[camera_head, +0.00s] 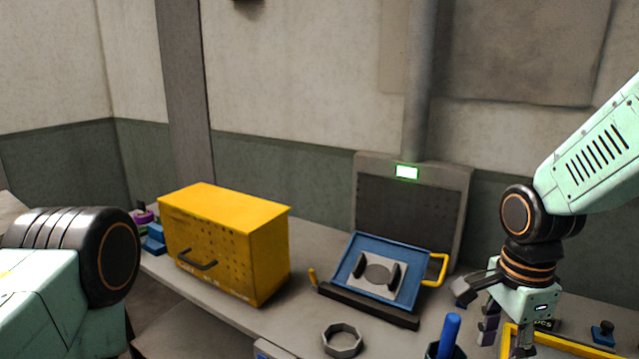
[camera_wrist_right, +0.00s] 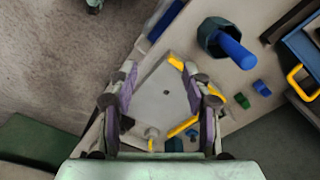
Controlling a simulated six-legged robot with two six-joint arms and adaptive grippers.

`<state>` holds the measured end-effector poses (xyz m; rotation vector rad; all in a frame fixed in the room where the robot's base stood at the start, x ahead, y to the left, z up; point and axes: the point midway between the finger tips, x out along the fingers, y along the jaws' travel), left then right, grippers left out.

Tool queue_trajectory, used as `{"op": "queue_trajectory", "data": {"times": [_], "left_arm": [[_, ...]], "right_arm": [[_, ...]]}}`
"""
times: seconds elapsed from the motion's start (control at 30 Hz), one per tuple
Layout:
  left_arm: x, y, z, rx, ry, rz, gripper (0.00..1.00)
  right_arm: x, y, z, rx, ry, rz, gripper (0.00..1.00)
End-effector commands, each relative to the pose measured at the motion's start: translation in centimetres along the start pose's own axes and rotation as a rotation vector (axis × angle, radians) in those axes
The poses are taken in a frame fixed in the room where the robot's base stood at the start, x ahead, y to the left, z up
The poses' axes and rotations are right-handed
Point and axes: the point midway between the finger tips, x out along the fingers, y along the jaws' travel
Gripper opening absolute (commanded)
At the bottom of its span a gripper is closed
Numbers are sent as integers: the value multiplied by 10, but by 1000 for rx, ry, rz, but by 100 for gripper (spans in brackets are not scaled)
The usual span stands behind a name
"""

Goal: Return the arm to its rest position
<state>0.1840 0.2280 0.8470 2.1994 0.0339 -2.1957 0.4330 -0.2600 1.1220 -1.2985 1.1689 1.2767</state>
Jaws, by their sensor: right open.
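My right gripper (camera_head: 501,318) is at the right of the head view, pointing down over the table's right end. In the right wrist view its two fingers (camera_wrist_right: 163,100) are apart, with nothing held between them. Below them lies a pale plate with yellow edging (camera_wrist_right: 158,88). My left arm shows at the lower left of the head view, but its gripper is out of the picture.
A yellow cabinet (camera_head: 235,240) stands left on the grey table (camera_head: 300,319). A blue tray (camera_head: 405,258) leans in a dark stand at centre. A grey ring (camera_head: 342,340) and a cup with a blue handle (camera_head: 449,335) are in front. A lit panel (camera_head: 407,172) stands behind.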

Motion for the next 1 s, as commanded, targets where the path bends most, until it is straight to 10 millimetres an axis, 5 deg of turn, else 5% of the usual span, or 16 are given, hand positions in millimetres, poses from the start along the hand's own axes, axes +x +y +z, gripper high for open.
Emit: {"op": "queue_trajectory", "data": {"times": [0.13, 0.67, 0.83, 1.0], "left_arm": [[0, 0, 0, 0, -1, 0, 0], [4, 0, 0, 0, 0, 0, 0], [28, 0, 0, 0, 0, 0, 0], [61, 0, 0, 0, 0, 0, 0]], "right_arm": [[0, -2, 0, -14, 0, -1, 49], [14, -57, 12, -576, 63, -336, 49], [85, -51, 25, -871, 148, -422, 49], [186, -10, 36, -1145, 230, -414, 49]]}}
